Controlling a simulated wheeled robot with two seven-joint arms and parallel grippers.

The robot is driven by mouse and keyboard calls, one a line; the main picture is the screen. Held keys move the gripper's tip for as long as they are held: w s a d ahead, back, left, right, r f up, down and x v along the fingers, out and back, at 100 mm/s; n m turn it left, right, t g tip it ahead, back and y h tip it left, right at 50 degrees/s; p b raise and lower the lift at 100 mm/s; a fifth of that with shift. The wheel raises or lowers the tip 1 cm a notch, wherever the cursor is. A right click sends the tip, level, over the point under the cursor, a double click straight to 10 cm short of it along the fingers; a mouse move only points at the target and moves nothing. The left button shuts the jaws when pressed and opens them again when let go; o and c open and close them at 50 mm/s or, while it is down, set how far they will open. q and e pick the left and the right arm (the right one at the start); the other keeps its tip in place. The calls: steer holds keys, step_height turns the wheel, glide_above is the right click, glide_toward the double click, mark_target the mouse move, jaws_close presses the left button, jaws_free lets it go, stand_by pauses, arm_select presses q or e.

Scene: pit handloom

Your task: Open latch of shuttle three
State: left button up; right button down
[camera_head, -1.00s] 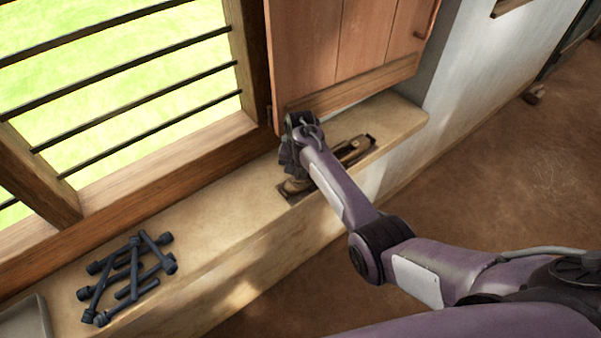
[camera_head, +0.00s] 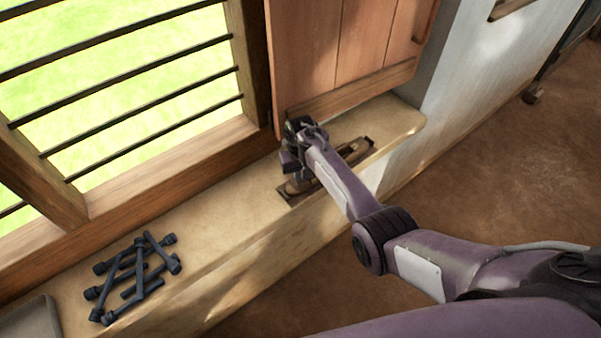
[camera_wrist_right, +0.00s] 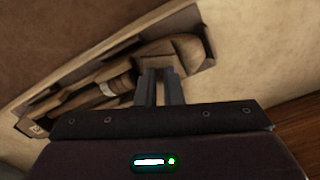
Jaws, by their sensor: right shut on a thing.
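A brown wooden shuttle (camera_head: 300,186) lies in a shallow wooden holder (camera_head: 291,200) on the window ledge, partly hidden by my right arm. In the right wrist view the shuttle (camera_wrist_right: 90,97) runs slantwise inside the holder (camera_wrist_right: 100,49), with a pale band near its middle. My right gripper (camera_wrist_right: 163,74) is down at the shuttle, close to its blocky wooden end (camera_wrist_right: 186,50). Its narrow dark fingers are shut on a small part of the shuttle. The fingers hide that part, so I cannot tell whether the latch has moved. My left gripper is out of view.
Several dark pins (camera_head: 135,277) lie in a heap on the ledge (camera_head: 215,235) at left. A grey tray (camera_head: 35,318) stands at the lower left corner. A barred window and a wooden shutter (camera_head: 340,50) rise behind the ledge. The ledge between pins and holder is clear.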

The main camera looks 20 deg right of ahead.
steer(key=shift+n+p, duration=0.5)
steer(key=shift+n, duration=1.7)
steer(key=c, duration=1.8)
jaws_free()
steer(key=shift+r, duration=0.1)
step_height(320, 180, up, 8)
steer(key=shift+f, duration=0.2)
